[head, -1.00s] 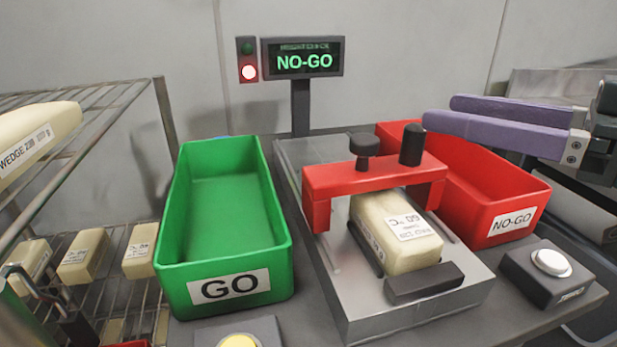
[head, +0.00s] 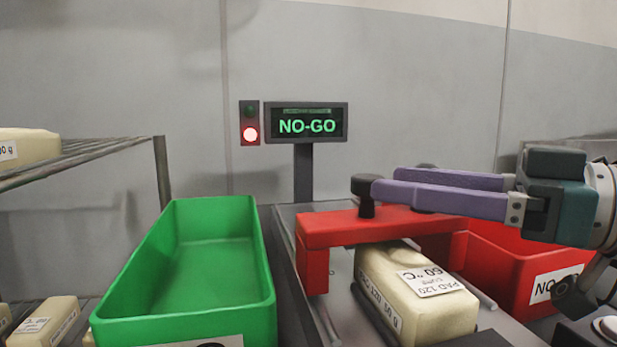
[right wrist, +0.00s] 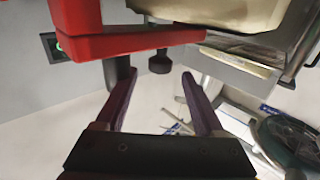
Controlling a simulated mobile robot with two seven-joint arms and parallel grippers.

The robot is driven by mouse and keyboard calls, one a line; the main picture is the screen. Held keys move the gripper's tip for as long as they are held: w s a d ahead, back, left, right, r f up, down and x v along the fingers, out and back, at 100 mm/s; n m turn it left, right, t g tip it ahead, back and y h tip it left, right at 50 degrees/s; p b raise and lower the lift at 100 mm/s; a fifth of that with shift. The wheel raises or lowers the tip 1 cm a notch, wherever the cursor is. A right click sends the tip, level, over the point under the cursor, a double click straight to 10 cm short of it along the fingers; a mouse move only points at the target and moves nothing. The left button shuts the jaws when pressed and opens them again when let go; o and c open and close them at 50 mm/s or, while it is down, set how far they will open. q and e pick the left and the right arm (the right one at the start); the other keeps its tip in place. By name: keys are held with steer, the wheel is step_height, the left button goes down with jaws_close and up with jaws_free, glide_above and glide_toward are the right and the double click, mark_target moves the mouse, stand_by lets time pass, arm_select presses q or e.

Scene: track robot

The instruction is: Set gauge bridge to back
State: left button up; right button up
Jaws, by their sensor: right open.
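The red gauge bridge (head: 382,229) spans the cream pad block (head: 420,296) on the metal gauge base. On its top are a black round knob (head: 366,188) at the left and a black post (head: 427,167), mostly hidden behind my fingers. My right gripper (head: 387,181) is open, its purple fingers reaching in from the right just above the bridge. In the right wrist view the bridge (right wrist: 138,42) is at the top, and the knob (right wrist: 160,62) shows beyond the gap between my open fingertips (right wrist: 160,76). I cannot tell whether they touch the post. My left gripper is not in view.
The green bin (head: 200,284) stands left of the gauge, the red NO-GO bin (head: 505,262) right of it. The display (head: 306,123) reads NO-GO with a red lamp lit. A wire rack (head: 110,151) with cream blocks stands at the left.

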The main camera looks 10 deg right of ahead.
mark_target(369, 176)
steer(key=shift+x, duration=2.3)
steer(key=shift+c, duration=0.2)
jaws_close()
